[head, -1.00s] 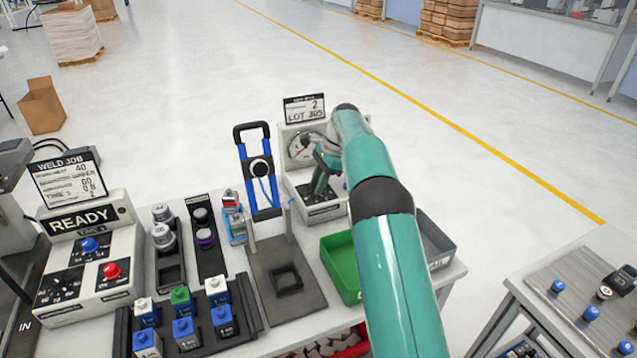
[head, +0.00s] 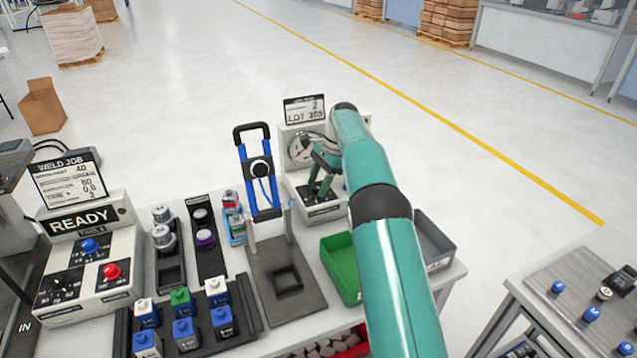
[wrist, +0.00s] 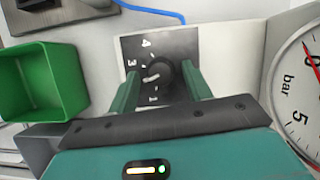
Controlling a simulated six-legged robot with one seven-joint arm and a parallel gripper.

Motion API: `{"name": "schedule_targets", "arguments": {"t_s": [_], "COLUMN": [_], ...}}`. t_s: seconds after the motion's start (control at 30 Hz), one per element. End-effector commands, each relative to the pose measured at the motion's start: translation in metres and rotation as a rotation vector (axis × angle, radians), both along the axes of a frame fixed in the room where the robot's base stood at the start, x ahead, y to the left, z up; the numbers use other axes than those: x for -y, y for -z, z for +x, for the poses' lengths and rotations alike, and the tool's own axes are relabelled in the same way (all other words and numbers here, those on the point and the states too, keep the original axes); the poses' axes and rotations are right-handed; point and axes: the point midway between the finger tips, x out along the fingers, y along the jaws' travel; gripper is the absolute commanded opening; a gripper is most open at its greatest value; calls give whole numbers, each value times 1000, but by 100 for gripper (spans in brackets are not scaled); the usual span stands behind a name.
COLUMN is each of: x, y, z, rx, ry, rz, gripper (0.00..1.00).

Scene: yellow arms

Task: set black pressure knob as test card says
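The black pressure knob (wrist: 164,77) sits on a dark dial plate in the wrist view. The numbers 4, 3 and 1 show around it, and its pale pointer mark is near the 3 to 1 side; the exact setting is hard to tell. My gripper (wrist: 160,72) is open, with one green finger on each side of the knob. The right finger looks close to it; contact cannot be told. In the head view my gripper (head: 316,186) is low over the pressure box's front panel and hides the knob. The test card (head: 304,110) on top reads 2 and LOT 305.
The pressure gauge (head: 303,149), marked bar, stands behind the knob; its red needle shows in the wrist view (wrist: 311,62). A blue-framed fixture (head: 259,172) stands to the left.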

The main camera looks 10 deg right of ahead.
Motion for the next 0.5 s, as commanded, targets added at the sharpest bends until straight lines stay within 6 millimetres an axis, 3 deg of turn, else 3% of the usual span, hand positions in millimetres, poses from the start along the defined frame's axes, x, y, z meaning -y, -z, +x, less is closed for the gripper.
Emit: {"name": "schedule_targets", "arguments": {"t_s": [0.27,0.5], "x": [-1,0], "y": [-2,-27], "z": [0,1], "rx": [0,1], "ry": [-1,-1], "rz": [1,0], "gripper": [49,49]}}
